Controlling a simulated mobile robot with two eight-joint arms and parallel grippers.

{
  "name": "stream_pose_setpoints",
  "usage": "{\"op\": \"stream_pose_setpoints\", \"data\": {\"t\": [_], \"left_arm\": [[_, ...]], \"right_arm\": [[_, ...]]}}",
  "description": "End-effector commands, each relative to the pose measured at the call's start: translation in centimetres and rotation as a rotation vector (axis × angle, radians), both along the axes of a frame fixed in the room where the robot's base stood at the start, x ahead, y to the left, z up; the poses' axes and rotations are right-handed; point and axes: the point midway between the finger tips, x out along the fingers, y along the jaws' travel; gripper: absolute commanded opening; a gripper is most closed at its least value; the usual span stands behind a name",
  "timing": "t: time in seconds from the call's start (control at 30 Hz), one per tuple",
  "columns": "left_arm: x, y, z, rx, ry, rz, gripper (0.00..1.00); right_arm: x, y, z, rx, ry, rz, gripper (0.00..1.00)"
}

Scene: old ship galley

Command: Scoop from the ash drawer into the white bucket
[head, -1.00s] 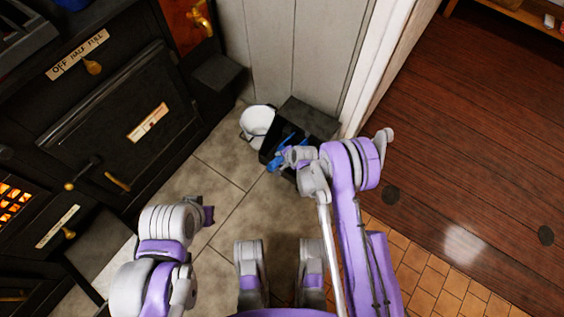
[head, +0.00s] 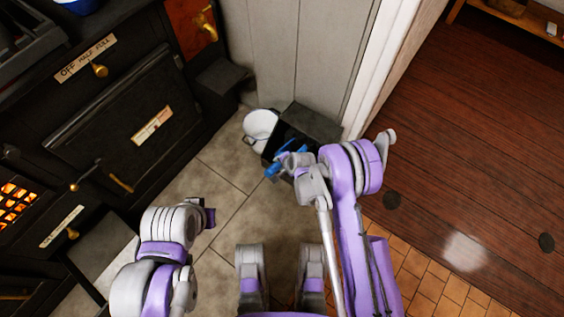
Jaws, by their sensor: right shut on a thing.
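The white bucket (head: 259,124) stands on the floor by the pale wall panels, with its open top partly facing me. The black ash drawer (head: 268,152) is just right of it, largely hidden behind my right arm. My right gripper (head: 284,164) is over the near side of the drawer, shut on a blue thing (head: 272,171), which looks like the scoop. The scoop's far end and any ash are hard to make out in the dark. My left gripper (head: 209,215) is low at the left, away from both; its fingers are too small to read.
A black stove (head: 110,125) with brass knobs and a glowing grate (head: 14,203) fills the left side. A dark block (head: 312,121) stands behind the drawer against the wall. A white door frame (head: 377,75) is to the right. Tiled floor (head: 226,178) between the stove and drawer is clear.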

Motion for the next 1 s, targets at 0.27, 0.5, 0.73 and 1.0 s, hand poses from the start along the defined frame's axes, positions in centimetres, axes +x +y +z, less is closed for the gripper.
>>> {"op": "stream_pose_setpoints", "data": {"t": [0.27, 0.5, 0.73, 1.0], "left_arm": [[-0.1, 0.0, 0.6, 0.000, -0.002, 0.000, 0.00], [-0.2, 0.0, 1.1, 0.000, -0.003, 0.000, 0.00], [-0.2, 0.0, 1.5, 0.000, -0.004, 0.000, 0.00], [-0.3, 0.0, 2.0, 0.000, -0.005, 0.000, 0.00]], "right_arm": [[-1.3, 1.0, 1.3, 0.000, -0.001, 0.002, 0.00], [-2.3, 1.7, 2.3, 0.000, -0.001, 0.002, 0.00], [-3.3, 2.4, 3.3, -0.001, -0.002, 0.003, 0.00], [-4.5, 3.3, 4.4, 0.000, -0.001, 0.003, 0.00]]}}
